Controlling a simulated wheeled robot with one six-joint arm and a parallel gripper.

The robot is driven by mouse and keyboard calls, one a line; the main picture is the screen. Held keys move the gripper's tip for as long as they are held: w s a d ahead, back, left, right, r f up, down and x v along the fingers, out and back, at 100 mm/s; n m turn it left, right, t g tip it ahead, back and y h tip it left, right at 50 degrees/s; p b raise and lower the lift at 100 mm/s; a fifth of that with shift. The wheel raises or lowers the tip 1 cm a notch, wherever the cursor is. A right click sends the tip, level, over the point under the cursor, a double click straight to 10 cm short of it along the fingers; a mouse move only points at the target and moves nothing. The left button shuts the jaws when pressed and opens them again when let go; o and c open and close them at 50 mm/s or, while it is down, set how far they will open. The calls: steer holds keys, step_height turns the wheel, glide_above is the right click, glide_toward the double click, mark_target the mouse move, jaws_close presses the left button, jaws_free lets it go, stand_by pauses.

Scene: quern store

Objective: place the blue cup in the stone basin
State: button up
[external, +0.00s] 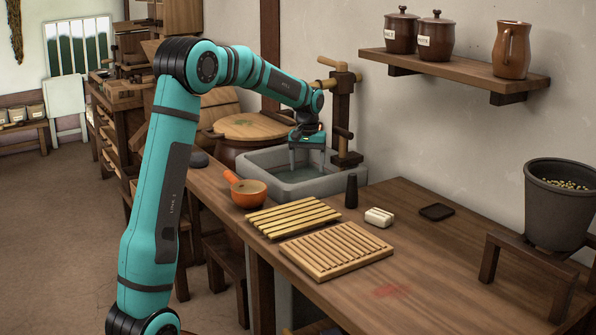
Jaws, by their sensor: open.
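The grey stone basin (353,184) is set into the far part of the wooden counter, with greenish water or a greenish floor showing inside. My gripper (307,165) points down over the basin, its two fingers apart and nothing visible between them. I cannot tell from this view how far the fingertips are above the basin floor. I see no blue cup anywhere; the near wall hides part of the basin's inside.
A wooden pump post (343,115) rises behind the basin. An orange pan (249,193), slatted racks (336,250), a dark cylinder (351,191) and a soap-like block (379,217) stand nearer. A grey pot (558,205) is at right; the front right counter is clear.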

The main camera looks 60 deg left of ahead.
steer(key=shift+r, duration=1.6)
steer(key=s+d+r+m+t+y, duration=0.15)
steer(key=s+d+r+t, duration=0.35)
steer(key=d+r, duration=0.5)
steer(key=s+d+r+m+t+y, duration=0.1)
steer(key=s+d+r+m+t, duration=0.25)
steer(key=s+d+r, duration=0.6)
steer(key=s+d+r+m+t, duration=0.1)
steer(key=s+d+r+t, duration=0.2)
steer(key=s, duration=0.4)
steer(key=s+d+r+m+t+h, duration=0.1)
steer(key=s+d+r+t, duration=0.2)
steer(key=s+d, duration=0.2)
steer(key=s+d+r+m+t+h, duration=0.1)
steer(key=s+d+r+m+t, duration=0.1)
steer(key=s+d, duration=0.3)
steer(key=s+r+t, duration=0.1)
steer(key=s, duration=0.3)
steer(key=shift+r, duration=0.4)
